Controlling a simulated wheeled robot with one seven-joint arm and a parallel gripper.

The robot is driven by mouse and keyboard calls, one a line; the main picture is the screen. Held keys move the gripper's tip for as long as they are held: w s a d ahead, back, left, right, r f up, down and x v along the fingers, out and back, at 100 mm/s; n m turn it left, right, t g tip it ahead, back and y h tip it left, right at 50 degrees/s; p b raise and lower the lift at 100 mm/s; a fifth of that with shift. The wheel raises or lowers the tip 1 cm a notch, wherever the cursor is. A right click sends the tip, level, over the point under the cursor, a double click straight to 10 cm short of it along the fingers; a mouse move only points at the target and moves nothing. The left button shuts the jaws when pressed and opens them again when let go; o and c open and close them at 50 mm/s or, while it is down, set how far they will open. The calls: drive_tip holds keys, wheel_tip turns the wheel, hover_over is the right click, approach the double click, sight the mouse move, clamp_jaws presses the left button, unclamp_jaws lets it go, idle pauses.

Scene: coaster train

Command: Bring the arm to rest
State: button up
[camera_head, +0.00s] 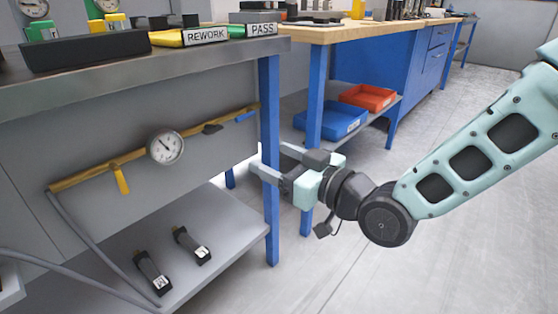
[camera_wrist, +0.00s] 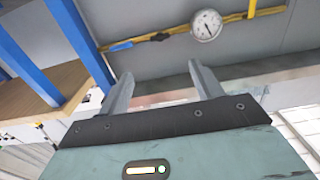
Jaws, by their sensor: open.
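My gripper (camera_head: 268,164) is at the end of my pale green arm, beside the blue leg of the metal bench in the head view. Its two grey fingers stand apart with nothing between them. In the wrist view the open fingers (camera_wrist: 162,92) point toward the panel under the bench. The arm reaches in from the right at about the height between the bench top and the lower shelf. I cannot tell whether a finger touches the blue leg (camera_head: 270,165).
A yellow pipe (camera_head: 90,176) with a round gauge (camera_head: 165,147) runs along the panel; the gauge also shows in the wrist view (camera_wrist: 207,26). Two black labelled blocks (camera_head: 192,245) (camera_head: 152,272) lie on the lower shelf. Blue (camera_head: 331,120) and red (camera_head: 369,97) trays sit under the wooden bench. Floor at right is clear.

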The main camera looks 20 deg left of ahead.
drive_tip(key=s+d+f+m+g+h, duration=0.1)
drive_tip(key=s+d+f+h, duration=0.3)
drive_tip(key=d, duration=0.4)
drive_tip(key=s+d+f+m+g+h, duration=0.1)
drive_tip(key=s+d+f+g+h, duration=0.15)
drive_tip(key=d+h, duration=0.45)
drive_tip(key=s+d+m+g+h, duration=0.3)
drive_tip(key=s+d+m+h, duration=0.15)
drive_tip(key=s+d, duration=0.9)
wheel_tip(320, 180, up, 39)
drive_tip(key=d+p, duration=0.1)
drive_tip(key=p, duration=3.6)
drive_tip(key=shift+f+p, duration=0.15)
drive_tip(key=shift+p, duration=0.25)
drive_tip(key=shift+s+n+h, duration=0.1)
drive_tip(key=shift+n+h, duration=0.15)
